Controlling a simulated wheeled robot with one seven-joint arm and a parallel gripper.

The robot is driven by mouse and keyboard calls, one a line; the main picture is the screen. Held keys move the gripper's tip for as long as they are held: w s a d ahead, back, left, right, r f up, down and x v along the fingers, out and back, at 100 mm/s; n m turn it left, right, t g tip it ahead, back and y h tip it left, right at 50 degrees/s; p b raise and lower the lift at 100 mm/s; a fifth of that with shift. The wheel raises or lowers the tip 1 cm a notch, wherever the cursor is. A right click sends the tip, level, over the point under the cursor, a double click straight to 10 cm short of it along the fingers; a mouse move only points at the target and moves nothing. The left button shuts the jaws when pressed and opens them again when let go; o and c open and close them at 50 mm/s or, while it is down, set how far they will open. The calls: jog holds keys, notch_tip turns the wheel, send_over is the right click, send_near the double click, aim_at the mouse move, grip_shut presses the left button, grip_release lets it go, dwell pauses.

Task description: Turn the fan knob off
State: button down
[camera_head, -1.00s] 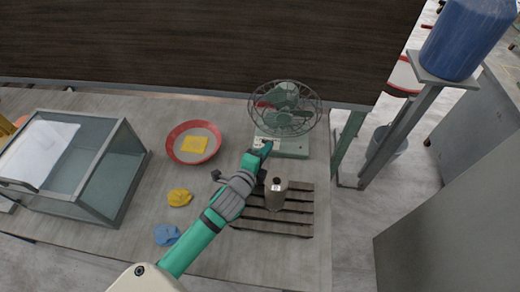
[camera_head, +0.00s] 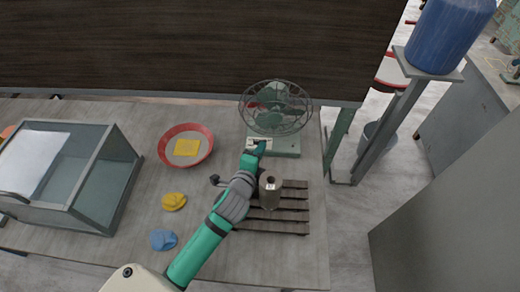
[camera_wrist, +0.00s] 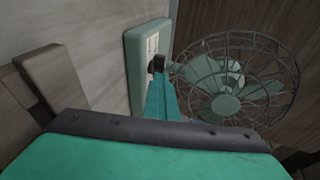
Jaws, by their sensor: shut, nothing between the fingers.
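A green desk fan (camera_head: 276,108) with a wire cage stands at the back right of the table. Its green base (camera_head: 287,147) has a pale front panel. In the wrist view the fan's cage (camera_wrist: 236,75) is at the right, and a dark knob (camera_wrist: 156,64) stands out from the panel on the base (camera_wrist: 136,60). My gripper (camera_head: 259,146) is shut and empty at the front left of the base. In the wrist view its green fingers (camera_wrist: 160,88) end right at the knob; I cannot tell whether they touch it. The fingertips partly hide the panel.
A slatted wooden rack (camera_head: 285,224) with a grey-brown bottle (camera_head: 269,192) on it is beside my arm. A red-rimmed bowl (camera_head: 207,153) holding a yellow piece, a yellow lump (camera_head: 174,201), a blue lump (camera_head: 163,239) and a glass case (camera_head: 113,190) are to the left.

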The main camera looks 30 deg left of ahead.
jog(key=shift+w+a+r, duration=0.15)
jog(key=shift+a, duration=0.15)
jog(key=shift+s+r, duration=0.1)
jog(key=shift+s, duration=0.3)
jog(key=v, duration=0.9)
jog(key=shift+s+d, duration=0.45)
jog(key=shift+s, duration=0.2)
